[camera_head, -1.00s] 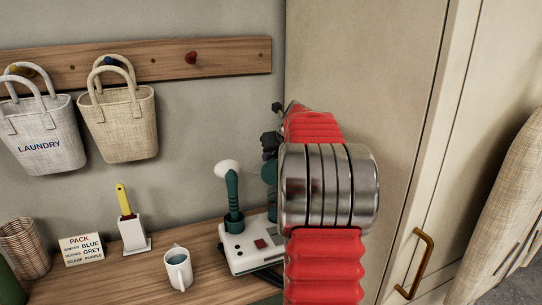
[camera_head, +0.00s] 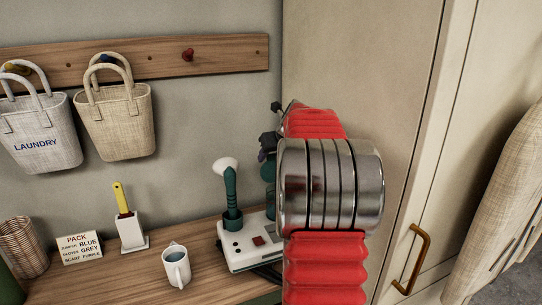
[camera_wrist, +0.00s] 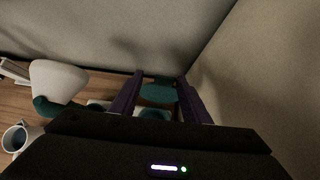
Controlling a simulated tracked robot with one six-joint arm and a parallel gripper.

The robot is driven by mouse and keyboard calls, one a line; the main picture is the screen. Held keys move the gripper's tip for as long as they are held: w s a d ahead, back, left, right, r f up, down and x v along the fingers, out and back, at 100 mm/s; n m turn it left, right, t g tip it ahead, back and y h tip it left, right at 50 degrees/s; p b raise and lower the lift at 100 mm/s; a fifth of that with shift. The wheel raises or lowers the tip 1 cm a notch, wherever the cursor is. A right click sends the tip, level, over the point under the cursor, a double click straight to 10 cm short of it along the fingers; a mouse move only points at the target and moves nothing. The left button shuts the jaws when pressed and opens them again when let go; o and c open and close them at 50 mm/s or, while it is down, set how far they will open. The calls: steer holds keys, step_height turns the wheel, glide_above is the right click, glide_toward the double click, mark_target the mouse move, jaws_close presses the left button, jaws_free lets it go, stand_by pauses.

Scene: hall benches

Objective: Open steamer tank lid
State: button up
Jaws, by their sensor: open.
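The steamer is a white base (camera_head: 248,241) on the wooden bench, with a dark green handle and white head (camera_head: 226,167) standing at its left. A green rounded part (camera_head: 268,172), seemingly the tank, is mostly hidden behind my arm. In the wrist view a flat green piece (camera_wrist: 158,92), apparently the tank lid, shows between my fingers, with another green part (camera_wrist: 153,114) nearer. I cannot tell whether the lid is raised or touched. My gripper (camera_wrist: 160,79) is open, its two dark fingers on either side of the green piece. In the head view my arm hides most of the gripper.
A mug (camera_head: 176,266) of liquid, a sign (camera_head: 79,248), a yellow-handled brush in a white holder (camera_head: 131,233) and a wicker basket (camera_head: 23,247) stand left. Bags hang from a rail (camera_head: 225,55). A tall cabinet (camera_head: 365,75) is close on the right.

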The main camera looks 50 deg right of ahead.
steer(key=shift+s+f, duration=0.1)
steer(key=shift+f, duration=0.05)
steer(key=shift+s+r, duration=0.2)
steer(key=shift+r, duration=0.1)
steer(key=v, duration=1.3)
steer(key=shift+a, duration=0.1)
